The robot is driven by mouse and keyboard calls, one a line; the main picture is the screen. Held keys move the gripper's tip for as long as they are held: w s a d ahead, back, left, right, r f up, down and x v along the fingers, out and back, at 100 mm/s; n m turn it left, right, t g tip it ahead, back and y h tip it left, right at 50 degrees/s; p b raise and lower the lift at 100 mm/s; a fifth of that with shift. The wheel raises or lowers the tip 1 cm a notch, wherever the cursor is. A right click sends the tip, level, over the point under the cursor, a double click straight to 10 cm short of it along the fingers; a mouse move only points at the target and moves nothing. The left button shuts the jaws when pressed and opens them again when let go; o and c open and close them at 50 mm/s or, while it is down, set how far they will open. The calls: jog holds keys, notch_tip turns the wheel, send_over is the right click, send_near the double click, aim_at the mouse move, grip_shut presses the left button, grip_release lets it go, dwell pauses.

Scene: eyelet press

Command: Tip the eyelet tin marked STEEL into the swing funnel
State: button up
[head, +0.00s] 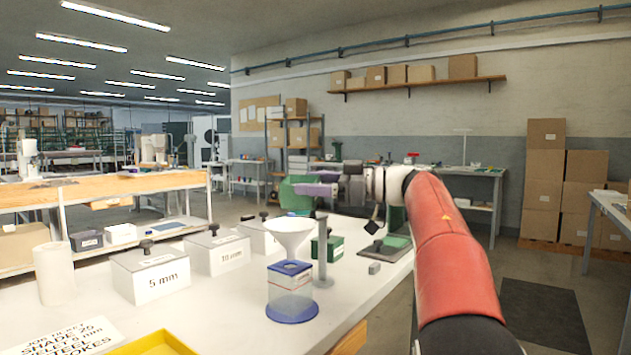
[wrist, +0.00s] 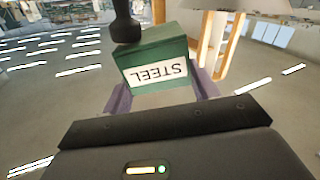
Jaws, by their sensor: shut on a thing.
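My gripper (head: 318,183) is shut on a green tin (head: 296,196), with its purple fingers on the tin's sides. In the wrist view the tin (wrist: 152,58) shows a white STEEL label, upside down in the picture, and a dark knob at its top edge. The tin is held in the air, above the white funnel (head: 289,233) in the head picture. Its exact tilt and distance from the funnel are hard to tell. The funnel sits over a clear box with a blue lid (head: 291,285), beside a grey post (head: 322,252).
Another green tin (head: 334,247) stands on the white bench (head: 235,310) behind the post. White boxes, one marked 5 mm (head: 150,275) and one marked 10 mm (head: 217,250), stand left. A white cylinder (head: 54,274), a job card (head: 60,336) and a yellow tray (head: 155,345) are nearer.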

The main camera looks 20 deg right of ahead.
jog(key=n, duration=0.1)
jog(key=s+f+n, duration=0.1)
jog(key=a+n, duration=0.1)
jog(key=n, duration=0.1)
jog(key=shift+s+f, duration=0.15)
jog(key=shift+s, duration=0.1)
jog(key=n, duration=0.1)
jog(key=s+n, duration=0.1)
jog(key=shift+a+n, duration=0.25)
jog(key=shift+n, duration=0.05)
jog(key=shift+s+a+n, duration=0.15)
jog(key=shift+s+n, duration=0.05)
jog(key=shift+n, duration=0.6)
jog(key=n+b, duration=0.1)
jog(key=s+n+b, duration=0.1)
jog(key=n+b, duration=0.1)
jog(key=a+n+b, duration=0.1)
jog(key=n, duration=0.1)
jog(key=shift+s+b, duration=0.35)
jog(key=shift+b, duration=0.05)
jog(key=shift+s+a+r+n, duration=0.2)
jog(key=shift+r+n, duration=0.1)
jog(key=shift+n, duration=0.5)
